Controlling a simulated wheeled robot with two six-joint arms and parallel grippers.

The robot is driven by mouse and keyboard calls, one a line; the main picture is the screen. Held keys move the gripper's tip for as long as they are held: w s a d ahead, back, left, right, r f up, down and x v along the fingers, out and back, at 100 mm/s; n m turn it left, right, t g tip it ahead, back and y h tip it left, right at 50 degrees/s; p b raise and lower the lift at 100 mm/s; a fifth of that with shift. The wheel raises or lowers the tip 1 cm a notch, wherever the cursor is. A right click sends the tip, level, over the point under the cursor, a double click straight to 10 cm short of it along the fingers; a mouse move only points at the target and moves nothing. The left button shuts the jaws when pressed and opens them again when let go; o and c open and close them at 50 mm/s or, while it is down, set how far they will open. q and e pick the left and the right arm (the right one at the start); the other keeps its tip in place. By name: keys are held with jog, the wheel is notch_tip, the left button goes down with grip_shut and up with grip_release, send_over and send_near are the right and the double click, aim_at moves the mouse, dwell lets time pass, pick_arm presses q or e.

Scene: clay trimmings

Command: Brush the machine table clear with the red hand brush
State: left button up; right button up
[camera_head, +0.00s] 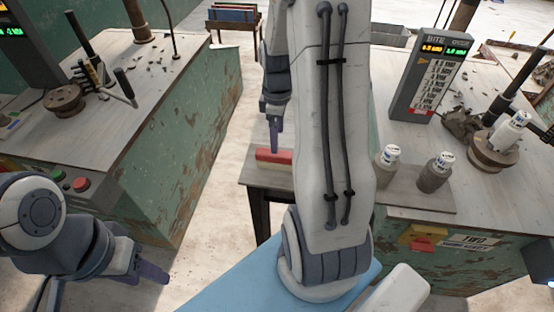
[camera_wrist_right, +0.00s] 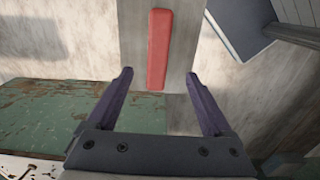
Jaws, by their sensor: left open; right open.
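The red hand brush (camera_head: 273,157) lies on a small side table (camera_head: 258,178) between two green machines. In the right wrist view the brush (camera_wrist_right: 158,48) is a long red bar ahead of my fingers, in line with the gap between them. My right gripper (camera_head: 275,140) is open and empty just above the brush; its arm hides part of the side table. My left gripper (camera_head: 150,272) is open and empty at the lower left. Both the left machine table (camera_head: 75,125) and the right machine table (camera_head: 400,150) carry small dark crumbs.
The left machine has a dark round fitting (camera_head: 65,99) and levers. On the right machine stand two capped grey bottles (camera_head: 386,167) (camera_head: 434,172), a display panel (camera_head: 431,75) and a round vise-like fitting (camera_head: 492,152).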

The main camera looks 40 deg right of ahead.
aim_at(279, 153)
jog(key=f, duration=1)
jog(key=shift+d+f+p, duration=0.3)
grip_shut()
